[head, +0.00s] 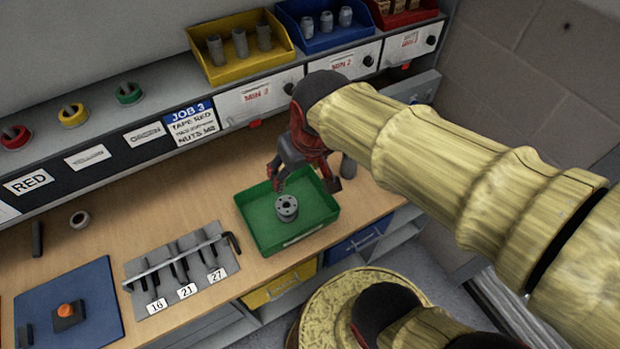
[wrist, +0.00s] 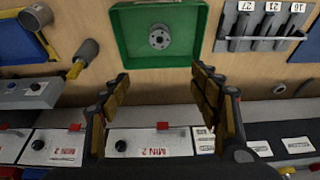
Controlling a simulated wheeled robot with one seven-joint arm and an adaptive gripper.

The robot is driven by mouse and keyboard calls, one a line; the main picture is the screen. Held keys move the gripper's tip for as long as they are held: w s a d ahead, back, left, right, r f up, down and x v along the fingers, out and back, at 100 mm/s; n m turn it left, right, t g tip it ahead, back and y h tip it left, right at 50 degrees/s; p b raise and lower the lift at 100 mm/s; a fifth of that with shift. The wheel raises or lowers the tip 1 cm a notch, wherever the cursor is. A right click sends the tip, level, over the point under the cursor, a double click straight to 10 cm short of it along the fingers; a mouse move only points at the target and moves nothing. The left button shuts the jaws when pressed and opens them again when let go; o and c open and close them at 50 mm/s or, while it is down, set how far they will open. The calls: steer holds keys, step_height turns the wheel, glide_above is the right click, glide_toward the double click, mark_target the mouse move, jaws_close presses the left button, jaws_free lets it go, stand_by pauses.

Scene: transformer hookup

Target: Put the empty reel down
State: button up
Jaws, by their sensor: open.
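A small pale grey ring (head: 79,219), which looks like the empty reel, lies flat on the wooden bench at the left. It also shows at the right of the wrist view (wrist: 278,116). My gripper (head: 306,184) is far to its right, above the back edge of the green tray. In the wrist view the two fingers (wrist: 160,74) stand wide apart with nothing between them. A grey flanged part (head: 287,208) with a hole in its middle and smaller holes around it sits in the green tray (head: 243,214), apart from my fingers.
A blue mat (head: 90,285) lies front left. Red, yellow and green tape reels (head: 128,93) sit on the back shelf. Yellow (head: 205,70) and blue (head: 300,40) bins stand above the drawers.

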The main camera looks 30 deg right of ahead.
steer(key=s+r+t, duration=0.1)
steer(key=s+r, duration=0.2)
steer(key=s, duration=0.3)
steer(key=shift+r+t, duration=0.35)
steer(key=shift+t, duration=0.05)
steer(key=shift+w, duration=0.1)
steer(key=shift+f+b, duration=0.6)
steer(key=shift+b, duration=0.05)
steer(key=shift+c, duration=0.7)
